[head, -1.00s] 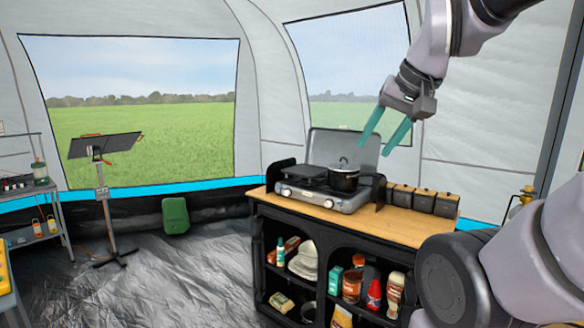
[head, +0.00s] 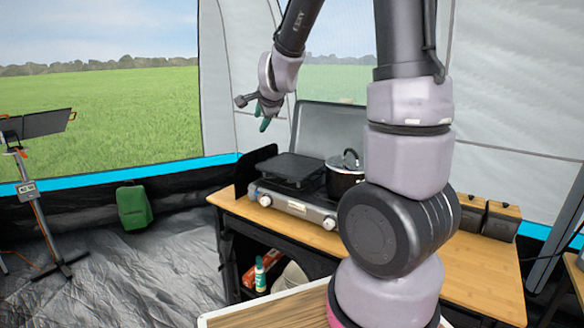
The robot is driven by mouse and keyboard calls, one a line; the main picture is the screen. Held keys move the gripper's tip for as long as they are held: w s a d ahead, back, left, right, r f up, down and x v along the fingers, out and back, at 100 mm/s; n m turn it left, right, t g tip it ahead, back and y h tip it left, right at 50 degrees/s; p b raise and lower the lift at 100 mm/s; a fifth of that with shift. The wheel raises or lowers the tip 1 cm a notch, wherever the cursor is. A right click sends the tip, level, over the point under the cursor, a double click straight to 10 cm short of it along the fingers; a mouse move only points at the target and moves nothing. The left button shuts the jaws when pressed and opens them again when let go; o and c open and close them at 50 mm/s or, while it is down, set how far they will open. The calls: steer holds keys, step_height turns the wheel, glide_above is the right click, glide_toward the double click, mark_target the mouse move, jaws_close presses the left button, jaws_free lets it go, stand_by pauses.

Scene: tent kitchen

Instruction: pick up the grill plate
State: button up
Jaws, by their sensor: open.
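The grill plate (head: 292,168) is a dark, flat, ridged slab. It lies on the left burner of the two-burner camping stove (head: 285,201), whose lid (head: 318,128) stands up behind it. My gripper (head: 263,120) has teal fingers and is seen nearly side-on. It is open and empty, up and to the left of the grill plate, clearly apart from it in the picture. A black pot (head: 342,183) with a glass lid stands on the right burner, partly hidden by my arm.
The stove stands on a wooden-topped cabinet (head: 470,265) with a dark windshield panel (head: 257,167) at its left end. Black canisters (head: 500,218) stand at the right. Another wooden surface (head: 262,316) is close in front. A green case (head: 134,206) stands on the floor.

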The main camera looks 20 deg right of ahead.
steer(key=w+d+f+m+h, duration=0.1)
steer(key=w+f+m+h, duration=0.1)
steer(key=w+f+m, duration=0.4)
steer(key=m+t+h, duration=0.3)
steer(key=h, duration=0.5)
glide_toward(282, 168)
steer(key=shift+w+a+f, duration=0.1)
steer(key=shift+a+f, duration=0.15)
steer(key=shift+f, duration=0.1)
steer(key=shift+s+f+t+h, duration=0.25)
steer(key=shift+f+t+h, duration=0.05)
steer(key=shift+f+t, duration=0.15)
steer(key=x, duration=1)
steer(key=shift+w+d, duration=0.2)
steer(key=shift+d, duration=0.05)
